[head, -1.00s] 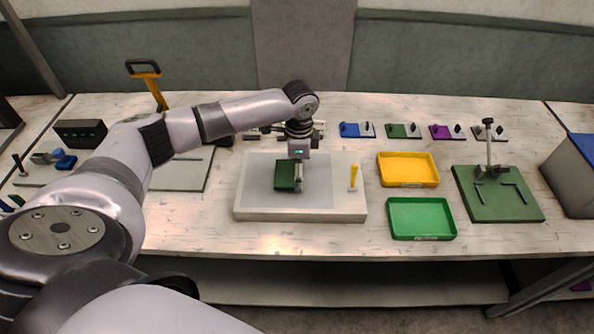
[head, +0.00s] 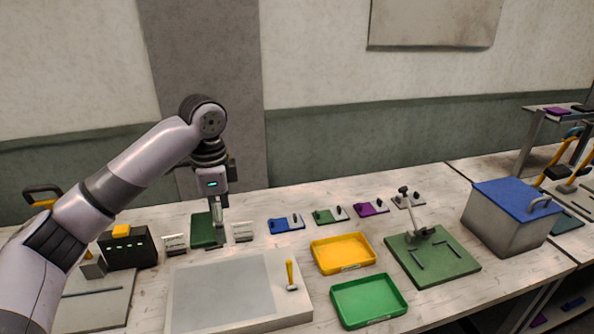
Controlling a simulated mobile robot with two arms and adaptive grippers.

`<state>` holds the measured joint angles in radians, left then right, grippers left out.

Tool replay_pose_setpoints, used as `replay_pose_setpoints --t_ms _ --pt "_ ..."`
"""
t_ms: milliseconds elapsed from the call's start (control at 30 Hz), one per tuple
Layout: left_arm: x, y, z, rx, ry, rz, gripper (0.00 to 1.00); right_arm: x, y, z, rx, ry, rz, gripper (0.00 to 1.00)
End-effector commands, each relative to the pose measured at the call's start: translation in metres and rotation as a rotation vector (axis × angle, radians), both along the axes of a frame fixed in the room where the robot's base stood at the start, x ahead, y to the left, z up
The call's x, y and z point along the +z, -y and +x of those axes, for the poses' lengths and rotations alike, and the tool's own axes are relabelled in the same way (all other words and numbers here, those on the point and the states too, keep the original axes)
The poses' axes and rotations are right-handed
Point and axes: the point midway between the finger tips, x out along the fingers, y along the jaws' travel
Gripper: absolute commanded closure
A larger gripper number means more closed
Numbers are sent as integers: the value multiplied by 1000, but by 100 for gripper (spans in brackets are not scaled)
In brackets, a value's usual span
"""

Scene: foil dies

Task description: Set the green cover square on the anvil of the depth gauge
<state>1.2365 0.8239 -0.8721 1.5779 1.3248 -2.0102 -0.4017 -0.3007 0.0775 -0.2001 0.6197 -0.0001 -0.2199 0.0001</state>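My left gripper (head: 217,222) is shut on the dark green cover (head: 203,230), a flat block that hangs on its left side. In the head view both appear behind the pale slab, between two small white cards; the cover's exact height is hard to tell. The depth gauge (head: 423,233) appears to be the stand with a post on a green base (head: 432,262) at the right, with two dark bars lying on that base. The base is otherwise bare, and the cover is well to its left. The gauge's anvil is too small to make out. My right gripper is out of view.
A pale slab (head: 292,308) with a yellow-handled tool (head: 290,273) lies in front. A yellow tray (head: 343,254) and a green tray (head: 369,300) lie between it and the gauge. Small blue, green and purple pieces line the back. A grey bin with a blue lid (head: 512,205) stands right.

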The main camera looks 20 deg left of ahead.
Motion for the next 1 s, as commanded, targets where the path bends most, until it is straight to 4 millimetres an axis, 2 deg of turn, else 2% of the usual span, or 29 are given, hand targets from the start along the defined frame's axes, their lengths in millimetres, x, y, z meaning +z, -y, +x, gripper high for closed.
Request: replay_pose_setpoints --t_ms 167,367,567,700,1000 --pt "-4 5 -3 33 0 0 50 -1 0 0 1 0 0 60" --pt "-27 29 -22 221 0 1 50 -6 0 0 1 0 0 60" --pt "-57 62 -57 481 0 1 50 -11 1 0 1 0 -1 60" --pt "-78 83 -88 658 -1 1 50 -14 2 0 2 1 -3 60" --pt "-106 113 -144 943 0 -1 50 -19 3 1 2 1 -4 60"
